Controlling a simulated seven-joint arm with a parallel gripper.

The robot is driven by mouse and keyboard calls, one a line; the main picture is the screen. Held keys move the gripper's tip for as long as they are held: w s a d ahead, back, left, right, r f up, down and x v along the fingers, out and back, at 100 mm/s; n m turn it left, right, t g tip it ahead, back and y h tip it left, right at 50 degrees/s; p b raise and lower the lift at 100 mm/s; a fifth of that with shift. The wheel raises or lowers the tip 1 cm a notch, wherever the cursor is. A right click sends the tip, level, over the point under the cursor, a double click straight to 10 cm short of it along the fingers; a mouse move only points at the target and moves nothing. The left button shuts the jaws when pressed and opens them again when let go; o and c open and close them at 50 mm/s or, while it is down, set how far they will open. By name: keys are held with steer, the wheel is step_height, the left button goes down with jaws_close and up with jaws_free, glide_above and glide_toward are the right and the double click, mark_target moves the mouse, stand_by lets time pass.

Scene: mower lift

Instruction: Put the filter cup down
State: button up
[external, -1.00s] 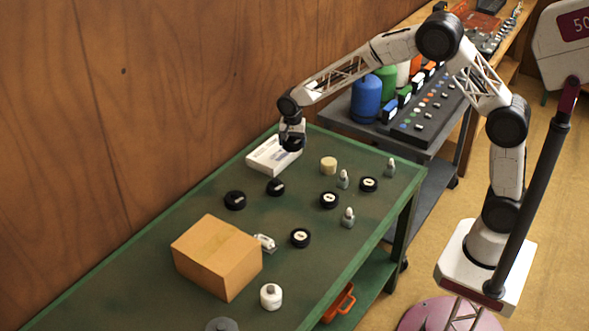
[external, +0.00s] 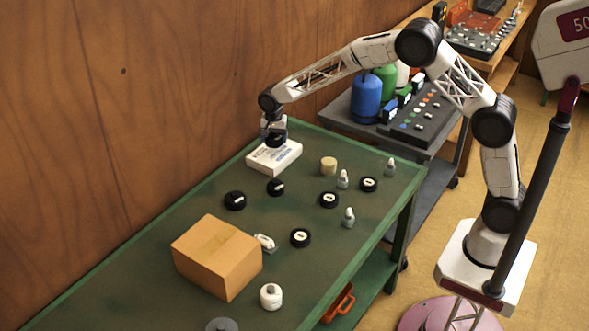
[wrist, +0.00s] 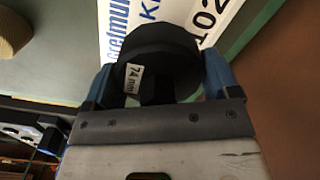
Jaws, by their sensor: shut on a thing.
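The black round filter cup (wrist: 160,55), with a white "74 mm" label, sits between the two blue fingers of my gripper (wrist: 158,80) in the wrist view. My gripper is shut on it. In the external view my gripper (external: 273,131) holds the dark cup (external: 276,141) at the back of the green table (external: 130,245). The cup is over or just behind the far edge of a white printed box (external: 280,158); I cannot tell the gap. The box's printed top (wrist: 125,12) lies behind the cup in the wrist view.
Several black round cups, such as one (external: 235,200), and small grey bottles (external: 348,217) stand on the table. A tan cylinder (external: 328,166) is right of the white box. A cardboard box (external: 217,255) stands nearer. The wooden wall (external: 180,110) runs along the back.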

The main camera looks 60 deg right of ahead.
mark_target(274, 150)
steer(key=shift+f, duration=1.75)
steer(key=shift+f, duration=0.15)
steer(key=o, duration=0.9)
steer(key=shift+o, duration=0.2)
step_height(274, 150, up, 12)
steer(key=shift+r, duration=0.2)
